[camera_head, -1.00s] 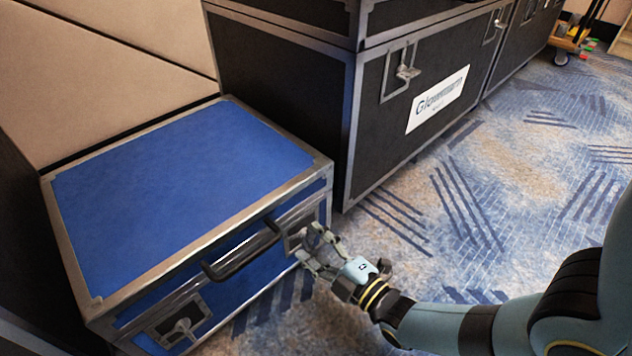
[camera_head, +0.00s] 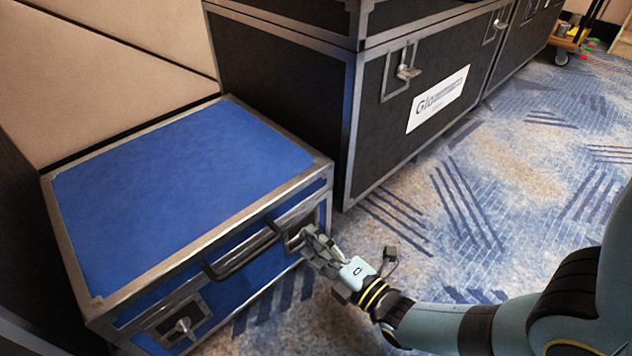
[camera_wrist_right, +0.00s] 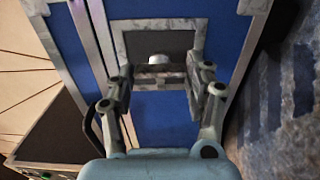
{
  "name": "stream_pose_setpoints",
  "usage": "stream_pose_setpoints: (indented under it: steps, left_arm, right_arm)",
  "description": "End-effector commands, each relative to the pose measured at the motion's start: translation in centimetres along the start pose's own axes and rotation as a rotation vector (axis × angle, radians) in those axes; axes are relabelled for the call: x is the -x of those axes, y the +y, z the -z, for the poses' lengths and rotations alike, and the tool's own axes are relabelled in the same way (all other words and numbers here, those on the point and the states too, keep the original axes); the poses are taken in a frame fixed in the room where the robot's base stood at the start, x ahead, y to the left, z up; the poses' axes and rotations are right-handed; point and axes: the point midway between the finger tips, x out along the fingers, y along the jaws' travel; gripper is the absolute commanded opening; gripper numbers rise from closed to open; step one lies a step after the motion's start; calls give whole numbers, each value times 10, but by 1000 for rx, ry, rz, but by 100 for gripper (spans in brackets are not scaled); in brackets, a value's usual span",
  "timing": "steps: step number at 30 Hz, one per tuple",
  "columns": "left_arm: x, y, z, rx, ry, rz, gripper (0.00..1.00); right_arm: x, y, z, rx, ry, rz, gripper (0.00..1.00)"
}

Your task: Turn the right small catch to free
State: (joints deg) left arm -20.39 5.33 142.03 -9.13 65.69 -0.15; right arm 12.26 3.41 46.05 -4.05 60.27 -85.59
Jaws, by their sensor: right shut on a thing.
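A blue flight case (camera_head: 180,180) with metal edges stands on the carpet, its lid down. On its front are a dark carry handle (camera_head: 240,252) and a left catch (camera_head: 183,325). The right small catch (camera_wrist_right: 158,68) sits in a recessed metal plate, seen in the right wrist view. My right gripper (camera_head: 307,240) is at the front's right end, and its fingers mostly hide that catch in the head view. My left gripper is out of view.
A large black flight case (camera_head: 430,100) with its own latch (camera_head: 407,72) stands behind on the right. A beige padded wall (camera_head: 100,70) is behind the blue case. Patterned carpet (camera_head: 480,200) is free to the right.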

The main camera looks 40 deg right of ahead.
Motion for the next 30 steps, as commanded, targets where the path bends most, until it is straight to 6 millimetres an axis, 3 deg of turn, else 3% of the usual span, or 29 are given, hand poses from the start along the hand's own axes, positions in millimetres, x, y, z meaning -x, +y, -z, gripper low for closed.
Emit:
stream_pose_setpoints:
  steps: [6, 7, 12, 23, 30]
  left_arm:
    - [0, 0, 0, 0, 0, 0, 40]
    - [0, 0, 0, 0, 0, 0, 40]
    - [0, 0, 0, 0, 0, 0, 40]
    - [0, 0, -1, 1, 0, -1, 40]
    - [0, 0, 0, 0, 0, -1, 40]
  right_arm:
    - [1, -1, 2, 1, 2, 4, 20]
    - [1, -1, 2, 0, 2, 4, 55]
    - [1, -1, 1, 0, 1, 3, 77]
    - [1, 2, 0, 0, 1, 2, 77]
    - [1, 24, 0, 0, 1, -1, 77]
